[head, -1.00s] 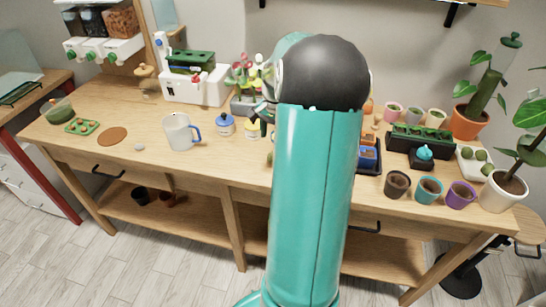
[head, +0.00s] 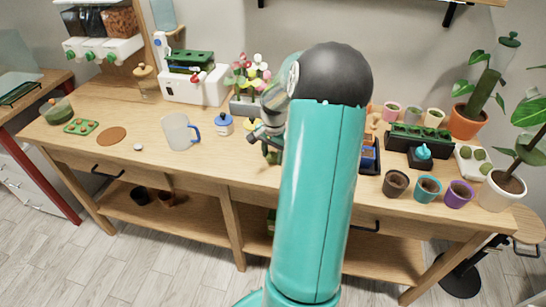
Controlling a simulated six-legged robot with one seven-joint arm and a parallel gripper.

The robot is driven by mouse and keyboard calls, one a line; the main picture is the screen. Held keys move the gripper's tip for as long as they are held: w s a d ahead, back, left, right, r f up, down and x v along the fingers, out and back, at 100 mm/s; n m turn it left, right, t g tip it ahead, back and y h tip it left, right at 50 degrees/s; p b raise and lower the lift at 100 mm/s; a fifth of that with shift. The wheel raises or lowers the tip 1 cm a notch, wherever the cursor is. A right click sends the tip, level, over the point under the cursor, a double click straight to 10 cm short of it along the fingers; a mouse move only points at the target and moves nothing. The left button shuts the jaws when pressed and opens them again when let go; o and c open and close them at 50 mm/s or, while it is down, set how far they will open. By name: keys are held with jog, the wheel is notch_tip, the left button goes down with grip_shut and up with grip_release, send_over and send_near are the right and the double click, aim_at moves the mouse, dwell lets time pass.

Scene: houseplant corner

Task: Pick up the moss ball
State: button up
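Round green balls that look like moss balls (head: 480,154) sit in a white tray at the right end of the bench. A small green shape (head: 272,158) shows just below my gripper at the bench's middle; it is partly hidden, and I cannot tell whether it is a moss ball. My gripper (head: 264,142) is low over the middle of the bench, left of my teal arm. It is small and partly covered by my arm, so its opening and any contact are unclear.
A frosted mug (head: 180,132) and a blue-lidded jar (head: 224,125) stand left of my gripper. A flower planter (head: 246,100) is behind it. Small pots (head: 428,188) line the right front edge. The bench (head: 110,160) has free room at the front left.

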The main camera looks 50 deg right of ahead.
aim_at(272, 153)
jog(key=c, duration=0.5)
jog(key=shift+c, duration=0.2)
jog(key=shift+r, duration=0.1)
jog(key=shift+r, duration=0.4)
notch_tip(272, 153, up, 2)
jog(key=shift+r, duration=0.15)
jog(key=s+a+r, duration=0.1)
jog(key=s+r, duration=0.8)
jog(key=s, duration=0.5)
jog(key=shift+a+r, duration=0.3)
jog(key=shift+r, duration=0.1)
